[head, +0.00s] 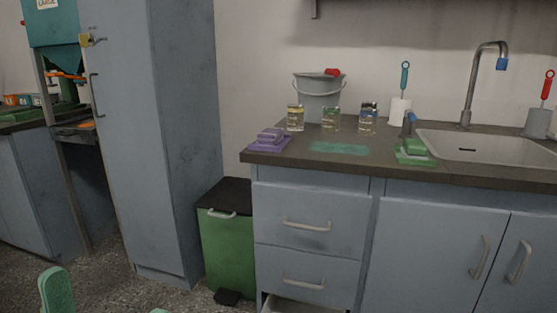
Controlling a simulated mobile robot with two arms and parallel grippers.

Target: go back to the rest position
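My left gripper (108,299) shows only as two green, rounded fingertips at the lower left edge. One finger stands tall and the other barely shows its tip. There is a wide gap between them, with only floor visible in it. The rest of this gripper is cut off by the frame. My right gripper is not in view.
A worktop (470,174) carries a purple sponge stack (269,140), jars (331,120), a grey bucket (320,100), a teal mat (340,148) and a green sponge stack (415,150) beside a sink (480,147). A green bin (228,250) stands by a tall cabinet (185,130). A drawer (292,305) is partly open.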

